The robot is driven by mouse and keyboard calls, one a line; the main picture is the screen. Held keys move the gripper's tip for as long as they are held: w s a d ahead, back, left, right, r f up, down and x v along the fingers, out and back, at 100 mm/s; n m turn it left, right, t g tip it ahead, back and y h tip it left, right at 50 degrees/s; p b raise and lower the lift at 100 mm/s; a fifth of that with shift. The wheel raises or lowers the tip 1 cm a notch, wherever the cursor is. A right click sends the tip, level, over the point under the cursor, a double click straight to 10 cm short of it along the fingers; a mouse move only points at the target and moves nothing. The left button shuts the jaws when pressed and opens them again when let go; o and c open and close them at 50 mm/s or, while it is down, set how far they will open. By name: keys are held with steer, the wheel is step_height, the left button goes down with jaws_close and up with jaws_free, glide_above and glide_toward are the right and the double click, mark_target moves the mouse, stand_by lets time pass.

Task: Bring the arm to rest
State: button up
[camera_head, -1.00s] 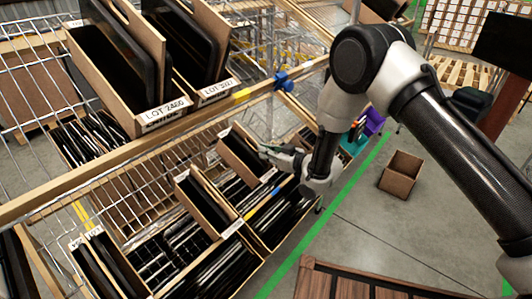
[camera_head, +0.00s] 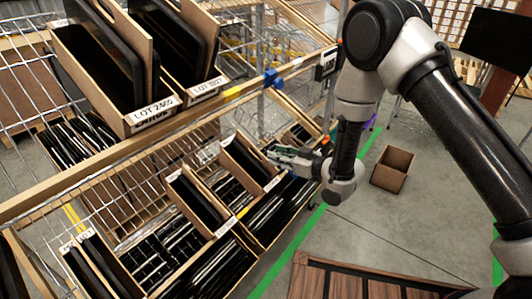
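My gripper (camera_head: 287,156) is at the end of my arm, in the middle of the head view. It is in front of the lower shelf, close to the right side of a tilted carton (camera_head: 250,165) that holds dark flat items. The fingers point left toward that carton. They are small and partly blurred, so I cannot tell whether they are open or shut. I see nothing clearly held. My arm comes in from the right, bends at the top and hangs down to the wrist.
A wire rack holds tilted cartons on its upper shelf (camera_head: 140,120) and more on its lower shelf. A blue clamp (camera_head: 272,79) sits on the upper rail. An empty brown box (camera_head: 392,169) stands on the floor at the right.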

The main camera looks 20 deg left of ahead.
steer(key=v, duration=0.2)
steer(key=shift+s+d+r, duration=0.1)
steer(key=shift+d, duration=0.2)
